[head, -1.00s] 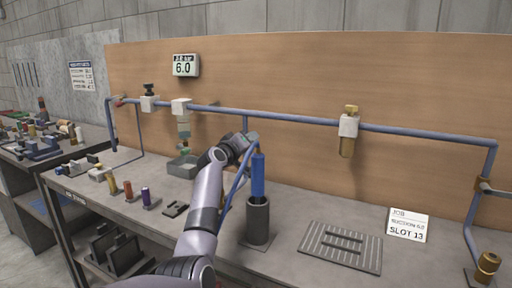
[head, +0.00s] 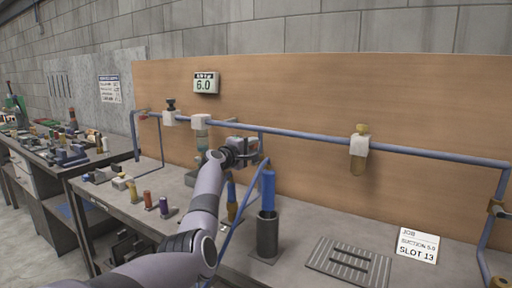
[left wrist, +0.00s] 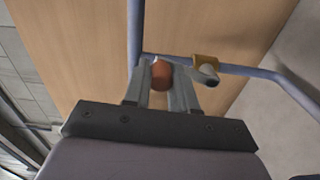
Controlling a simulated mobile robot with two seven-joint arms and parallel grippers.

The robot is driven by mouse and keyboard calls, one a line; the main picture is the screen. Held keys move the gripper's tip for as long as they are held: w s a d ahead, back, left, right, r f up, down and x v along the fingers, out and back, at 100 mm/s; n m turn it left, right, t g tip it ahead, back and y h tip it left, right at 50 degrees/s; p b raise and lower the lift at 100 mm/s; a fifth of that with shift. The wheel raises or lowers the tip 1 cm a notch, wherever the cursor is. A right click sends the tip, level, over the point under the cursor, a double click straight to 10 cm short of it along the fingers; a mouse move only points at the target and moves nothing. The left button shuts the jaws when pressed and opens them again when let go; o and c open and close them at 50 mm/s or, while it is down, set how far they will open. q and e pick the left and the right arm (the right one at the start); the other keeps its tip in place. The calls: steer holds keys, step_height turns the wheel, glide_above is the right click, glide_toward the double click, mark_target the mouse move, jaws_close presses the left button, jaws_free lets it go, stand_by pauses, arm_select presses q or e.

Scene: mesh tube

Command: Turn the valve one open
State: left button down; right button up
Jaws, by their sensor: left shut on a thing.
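In the left wrist view, my left gripper (left wrist: 162,84) is shut on a rounded red-orange knob (left wrist: 161,76) set at a blue pipe (left wrist: 135,35). A brass valve body (left wrist: 205,62) with a grey end sits just right of the knob on a blue pipe. In the head view, my left gripper (head: 262,157) is at the drop pipe below the main blue pipe (head: 300,140), above a blue cylinder (head: 268,188). It hides the knob there. No valve number is readable. My right gripper is not in view.
A job card (head: 417,244) reads slot 13. A dark holder (head: 267,235) carries the blue cylinder, and a slotted plate (head: 348,262) lies to its right. Small coloured cylinders (head: 148,198) stand at the left.

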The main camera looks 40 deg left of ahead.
arm_select(q)
steer(key=shift+s+a+r+n, duration=0.15)
steer(key=shift+a+n, duration=0.35)
steer(key=shift+n, duration=0.2)
steer(key=shift+s+a+r+n, duration=0.1)
steer(key=shift+a+n, duration=0.35)
steer(key=shift+n, duration=0.25)
steer(key=c, duration=0.9)
jaws_free()
steer(key=shift+f, duration=0.1)
steer(key=shift+s+p, duration=0.15)
steer(key=shift+p, duration=0.15)
steer(key=v, duration=0.6)
steer(key=shift+s+d, duration=0.2)
steer(key=shift+s, duration=0.1)
